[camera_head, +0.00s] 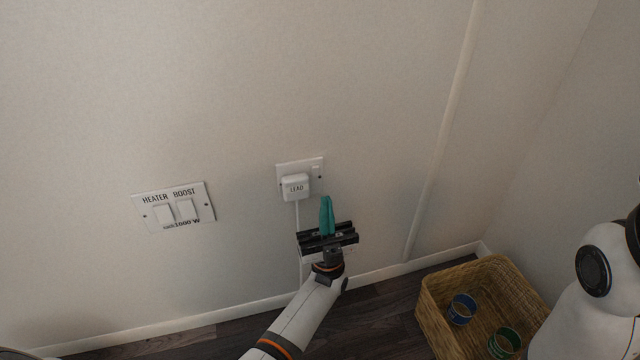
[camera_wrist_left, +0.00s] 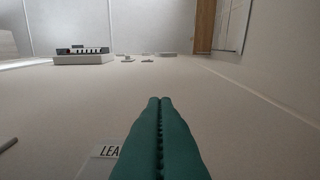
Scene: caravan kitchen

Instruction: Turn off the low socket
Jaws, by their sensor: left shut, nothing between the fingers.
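The low socket (camera_head: 314,168) is a white plate on the wall in the head view. A white plug marked LEAD (camera_head: 296,188) sits in its left part, with a white cord running down. The switch at the plate's right is too small to read. My left gripper (camera_head: 326,203) has teal fingers, shut and empty, just below the socket's right side. I cannot tell whether they touch the wall. In the left wrist view the shut fingers (camera_wrist_left: 160,135) fill the lower middle, and the LEAD label (camera_wrist_left: 109,151) shows partly beside them. My right gripper is not in view.
A double switch plate marked HEATER and BOOST (camera_head: 174,207) is on the wall to the left. A wicker basket (camera_head: 440,327) with a blue tin (camera_head: 461,309) and a green tin (camera_head: 504,343) stands on the floor at right. A vertical pipe (camera_head: 440,130) runs up the wall.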

